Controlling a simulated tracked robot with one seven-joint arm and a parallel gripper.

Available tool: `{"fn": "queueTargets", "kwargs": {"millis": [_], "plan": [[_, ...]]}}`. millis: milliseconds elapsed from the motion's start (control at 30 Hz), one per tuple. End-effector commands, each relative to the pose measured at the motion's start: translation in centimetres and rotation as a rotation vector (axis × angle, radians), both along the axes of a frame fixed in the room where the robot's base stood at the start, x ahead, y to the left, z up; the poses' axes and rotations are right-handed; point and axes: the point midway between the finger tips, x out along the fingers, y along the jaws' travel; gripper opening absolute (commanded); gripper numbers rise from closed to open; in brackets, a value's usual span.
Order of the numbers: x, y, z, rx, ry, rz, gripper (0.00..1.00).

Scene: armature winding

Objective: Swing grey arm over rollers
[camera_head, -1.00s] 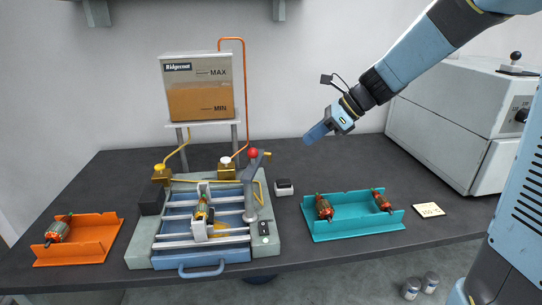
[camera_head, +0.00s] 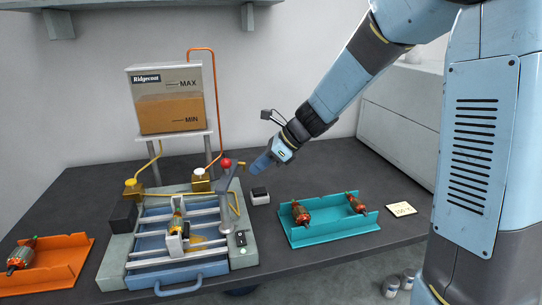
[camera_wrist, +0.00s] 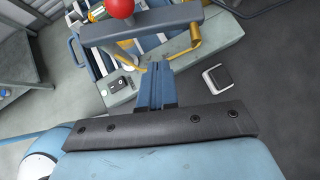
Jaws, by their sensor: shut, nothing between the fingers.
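The grey arm (camera_head: 229,183) stands at the right side of the winding fixture, with a red ball (camera_head: 225,162) near its top. In the wrist view the grey arm (camera_wrist: 150,22) crosses the top of the picture, with brass tubes beside it. The rollers (camera_head: 192,254) are pale bars across the blue fixture tray, and a copper armature (camera_head: 177,224) sits among them, left of the grey arm. My gripper (camera_head: 255,168) is shut and empty, just right of the grey arm's upper end. In the wrist view its blue fingertips (camera_wrist: 158,66) point at the arm; whether they touch is unclear.
A tank (camera_head: 170,98) with amber fluid stands behind the fixture, joined by a copper pipe. A small black-and-white block (camera_head: 260,195) sits right of the fixture. A teal tray (camera_head: 325,236) holds two armatures. An orange tray (camera_head: 65,268) holds one at left.

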Motion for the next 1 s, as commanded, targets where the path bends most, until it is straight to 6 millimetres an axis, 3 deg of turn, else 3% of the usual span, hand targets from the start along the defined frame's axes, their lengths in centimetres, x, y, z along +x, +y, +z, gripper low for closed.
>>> {"fn": "queueTargets", "kwargs": {"millis": [100,333,1000], "plan": [[0.2,1.8,0.0,0.001,0.000,0.001,0.00],[0.4,3.7,0.0,0.000,0.001,0.001,0.00],[0.7,4.3,0.0,0.000,0.000,0.037,0.00]]}}
